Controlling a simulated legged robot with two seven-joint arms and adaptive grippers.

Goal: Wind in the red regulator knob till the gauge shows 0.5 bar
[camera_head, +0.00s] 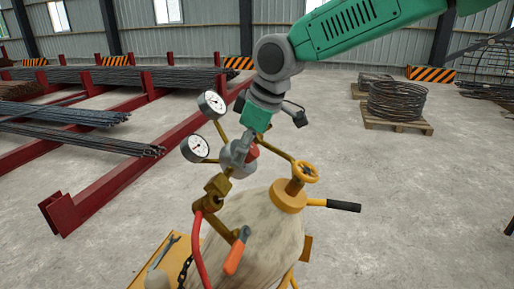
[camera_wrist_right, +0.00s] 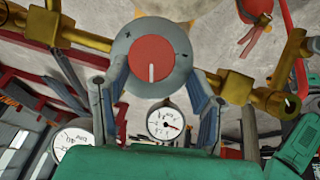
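In the head view the red knob (camera_head: 252,152) shows just under my right gripper (camera_head: 243,150). Two white gauges, the upper (camera_head: 211,104) and lower (camera_head: 195,148), stand to its left; their readings are too small to tell. My left gripper is out of view.
Brass pipes join a yellow handwheel (camera_head: 305,172) and a black-handled lever (camera_head: 343,206). An orange-handled lever (camera_head: 236,256) and red hose (camera_head: 199,252) are below, beside a tan cylinder (camera_head: 262,232). Red racks with rebar (camera_head: 85,141) stand left. Coiled wire (camera_head: 397,101) lies on a pallet.

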